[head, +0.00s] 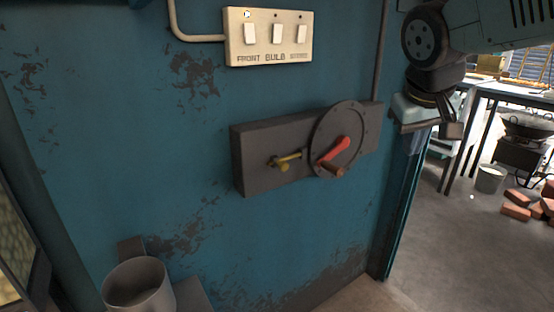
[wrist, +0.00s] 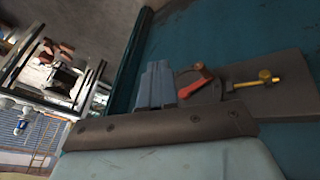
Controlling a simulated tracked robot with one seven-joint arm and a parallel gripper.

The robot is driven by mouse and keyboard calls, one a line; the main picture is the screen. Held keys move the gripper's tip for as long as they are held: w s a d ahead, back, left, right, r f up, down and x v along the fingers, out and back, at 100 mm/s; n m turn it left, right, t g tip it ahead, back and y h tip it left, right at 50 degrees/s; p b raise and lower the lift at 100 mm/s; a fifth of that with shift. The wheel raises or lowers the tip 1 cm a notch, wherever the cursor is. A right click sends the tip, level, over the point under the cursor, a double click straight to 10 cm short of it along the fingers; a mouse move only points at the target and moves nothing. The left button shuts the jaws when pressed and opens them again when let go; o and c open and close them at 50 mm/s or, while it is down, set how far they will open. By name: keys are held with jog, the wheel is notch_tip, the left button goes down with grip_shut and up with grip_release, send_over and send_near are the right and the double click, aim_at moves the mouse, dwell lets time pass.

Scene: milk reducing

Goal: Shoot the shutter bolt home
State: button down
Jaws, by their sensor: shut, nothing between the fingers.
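A dark metal box (head: 255,150) is fixed to the blue wall. A small brass-yellow bolt (head: 284,160) lies nearly level on its left part, its knob end to the left. A round dark disc (head: 352,125) with a red crank handle (head: 335,152) is on the box's right part. My gripper (head: 447,129) is up and to the right of the box, shut and empty, apart from everything. In the wrist view its closed fingers (wrist: 157,86) appear left of the red handle (wrist: 195,82), with the yellow bolt (wrist: 264,77) farther right.
A white switch panel (head: 268,38) with three switches is above the box. A grey cup-like container (head: 138,285) stands at lower left. The wall ends at the right; beyond are a table (head: 510,92), a bucket (head: 490,180) and bricks (head: 516,205).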

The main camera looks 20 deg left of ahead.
jog(key=s+a+n+y, duration=0.1)
jog(key=a+n, duration=0.4)
jog(key=a, duration=2.5)
jog(key=shift+a+f+n+t, duration=0.2)
jog(key=shift+f+n+t, duration=0.1)
jog(key=shift+f, duration=0.1)
jog(key=shift+w+d+r+x, duration=0.15)
jog(key=shift+w+d+x, duration=0.15)
jog(key=shift+x, duration=1.85)
jog(key=shift+w+d+r+x, duration=0.1)
jog(key=shift+w+d+x, duration=0.15)
jog(key=shift+x, duration=1.95)
jog(key=shift+w+d+r+x, duration=0.2)
jog(key=shift+d+x, duration=0.15)
jog(key=shift+x, duration=1.8)
jog(key=shift+a+y, duration=0.1)
jog(key=shift+y, duration=0.2)
